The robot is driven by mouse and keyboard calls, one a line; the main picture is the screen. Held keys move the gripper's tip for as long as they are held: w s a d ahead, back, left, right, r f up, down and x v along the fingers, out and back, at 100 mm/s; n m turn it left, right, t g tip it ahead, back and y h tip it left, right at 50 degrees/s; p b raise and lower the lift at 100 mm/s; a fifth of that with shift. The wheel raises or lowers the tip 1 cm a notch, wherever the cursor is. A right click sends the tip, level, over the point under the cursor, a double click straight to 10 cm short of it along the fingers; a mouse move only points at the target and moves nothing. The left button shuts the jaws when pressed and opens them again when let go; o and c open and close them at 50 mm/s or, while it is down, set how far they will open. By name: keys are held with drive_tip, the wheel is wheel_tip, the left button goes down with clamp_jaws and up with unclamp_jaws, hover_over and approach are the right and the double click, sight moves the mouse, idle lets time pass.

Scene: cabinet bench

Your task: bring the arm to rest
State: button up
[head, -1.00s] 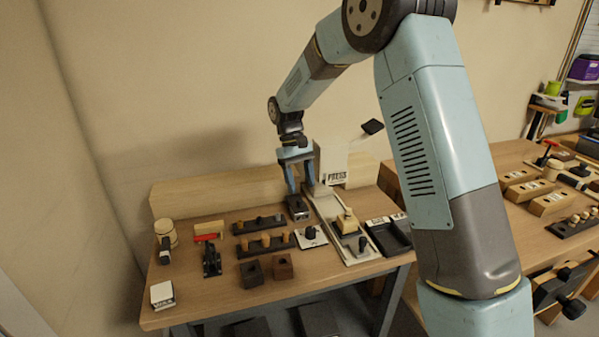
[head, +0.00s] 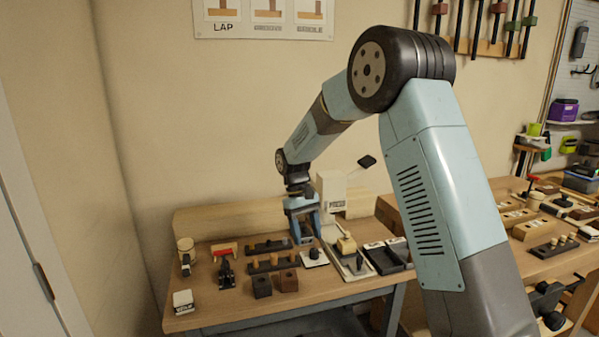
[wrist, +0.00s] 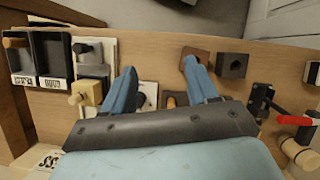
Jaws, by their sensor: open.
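My arm reaches in from the right over the cabinet bench (head: 235,311). My gripper (head: 306,240) points down over the back of the bench, just left of the white press (head: 331,190). Its two blue fingers stand apart with nothing between them. In the wrist view my gripper (wrist: 160,68) also shows open and empty, its fingers hiding part of the bench. A small plate with a dark knob (wrist: 148,96) shows between the fingers. A brown block (wrist: 203,54) lies by the right fingertip in that view; whether they touch I cannot tell.
Peg racks (head: 262,265), dark blocks (head: 262,286), a toggle clamp (head: 226,274) and a white labelled box (head: 183,301) crowd the bench. Black trays (head: 385,258) lie right of the press. A second bench (head: 510,250) stands at the right. Open air lies above the bench.

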drive_tip(key=s+d+r+m+t+y, duration=0.1)
drive_tip(key=s+d+r+t, duration=0.1)
drive_tip(key=s+d+r, duration=0.5)
drive_tip(key=s+d+r+m+t+y, duration=0.1)
drive_tip(key=s+d+r+m+t, duration=0.1)
drive_tip(key=s+d+r, duration=0.6)
drive_tip(key=s+d+r+m+t, duration=0.1)
drive_tip(key=s+d+r+t, duration=0.1)
drive_tip(key=s, duration=0.6)
drive_tip(key=s+d+r+m+t, duration=0.2)
drive_tip(key=s+d+t, duration=0.1)
drive_tip(key=s, duration=0.5)
drive_tip(key=shift+d+r, duration=0.35)
drive_tip(key=shift+d, duration=0.4)
